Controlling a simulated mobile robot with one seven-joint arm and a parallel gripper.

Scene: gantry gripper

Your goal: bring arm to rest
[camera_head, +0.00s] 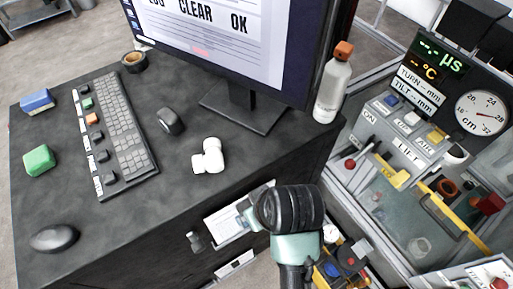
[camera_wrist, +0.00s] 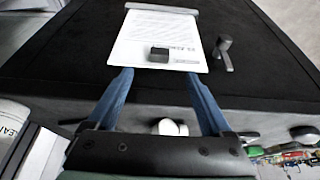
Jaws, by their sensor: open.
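My gripper (camera_wrist: 160,100) shows in the wrist view with its two blue fingers spread apart and nothing between them. It faces the dark front of the desk, where a white printed sheet (camera_wrist: 150,40) hangs beyond the fingertips. In the head view my arm (camera_head: 290,225) reaches up from the bottom edge in front of the desk's right part; the gripper's fingers are hidden there.
The dark desk (camera_head: 110,225) carries a keyboard (camera_head: 118,125), a mouse (camera_head: 55,238), a white object (camera_head: 208,156), a monitor (camera_head: 240,40) and a bottle (camera_head: 332,85). A control panel (camera_head: 410,125) with gantry equipment stands right. A dark handle (camera_wrist: 223,52) sticks out beside the sheet.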

